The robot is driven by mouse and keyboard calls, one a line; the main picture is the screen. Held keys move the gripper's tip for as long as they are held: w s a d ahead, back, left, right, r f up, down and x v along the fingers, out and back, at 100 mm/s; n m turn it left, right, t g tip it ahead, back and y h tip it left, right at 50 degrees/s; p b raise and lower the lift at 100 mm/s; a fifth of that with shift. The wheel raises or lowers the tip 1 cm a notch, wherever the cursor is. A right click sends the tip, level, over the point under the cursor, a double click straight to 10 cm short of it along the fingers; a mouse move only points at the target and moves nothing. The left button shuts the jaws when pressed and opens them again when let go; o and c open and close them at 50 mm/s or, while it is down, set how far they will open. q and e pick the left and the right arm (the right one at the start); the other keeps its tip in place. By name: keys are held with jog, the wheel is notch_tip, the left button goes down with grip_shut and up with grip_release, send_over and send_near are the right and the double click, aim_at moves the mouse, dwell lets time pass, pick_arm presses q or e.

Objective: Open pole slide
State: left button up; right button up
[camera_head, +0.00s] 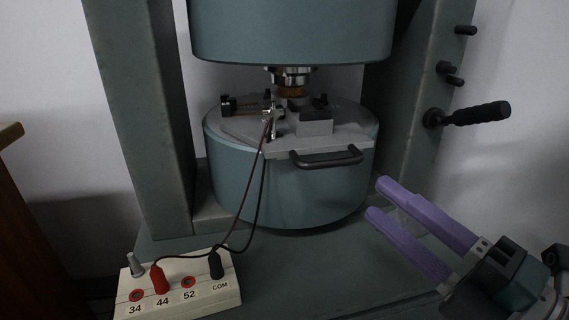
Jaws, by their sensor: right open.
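The pole slide (245,132) is a grey plate on top of the lower round pole (290,190) of the large blue-green magnet. A dark bar handle (327,158) is fixed to its front edge. A small grey block (314,121) and a metal clamp piece with leads sit on the plate, below the upper pole (290,30). My right gripper (377,200) has two purple fingers, open and empty, at the lower right. It is apart from the handle, below it and to its right. My left gripper is not in view.
A terminal box (205,300) with numbered sockets stands at the lower left. Red and black leads (257,190) run from it up to the plate. A black-gripped crank handle (480,113) sticks out from the right column (415,100). A wooden edge (12,200) is at far left.

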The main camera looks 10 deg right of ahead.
aim_at(336, 165)
jog(key=b+x, duration=0.1)
jog(key=x, duration=0.8)
jog(key=shift+w, duration=0.15)
jog(key=shift+c, duration=0.4)
grip_shut()
dwell(0.6)
